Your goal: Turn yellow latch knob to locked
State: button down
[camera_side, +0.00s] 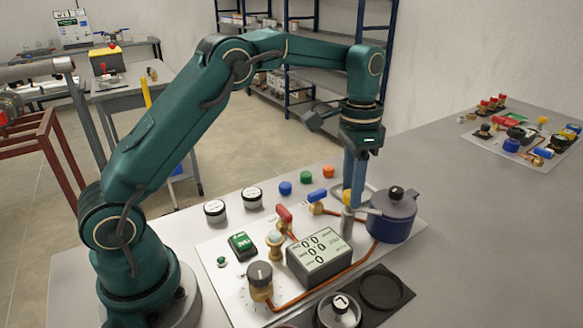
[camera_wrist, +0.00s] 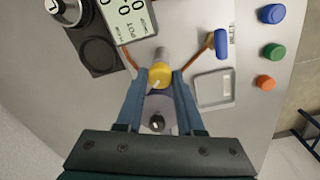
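The yellow latch knob (camera_side: 347,198) tops a small metal post beside the blue lidded vessel (camera_side: 391,222). In the wrist view the yellow knob (camera_wrist: 160,76) shows from above, with a short pale mark on its lower left part. My gripper (camera_side: 354,192) points down at the knob, its blue fingers beside it in the side view. In the wrist view my gripper (camera_wrist: 159,77) is open, one fingertip on each side of the knob. Whether the fingers touch it I cannot tell. The vessel's lid with its black knob (camera_wrist: 156,123) shows between the fingers, partly hidden.
A blue-handled valve (camera_side: 317,196) and a red-handled valve (camera_side: 284,214) stand close by. A display box (camera_side: 319,258) is in front of the knob. Blue, green and orange buttons (camera_side: 306,177) line the panel's back. A dark holder (camera_side: 382,290) lies at the front.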

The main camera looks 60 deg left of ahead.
jog(key=shift+n, duration=2.9)
jog(key=c, duration=0.5)
grip_release()
jog(key=shift+a+r, duration=0.15)
jog(key=shift+r, duration=2.45)
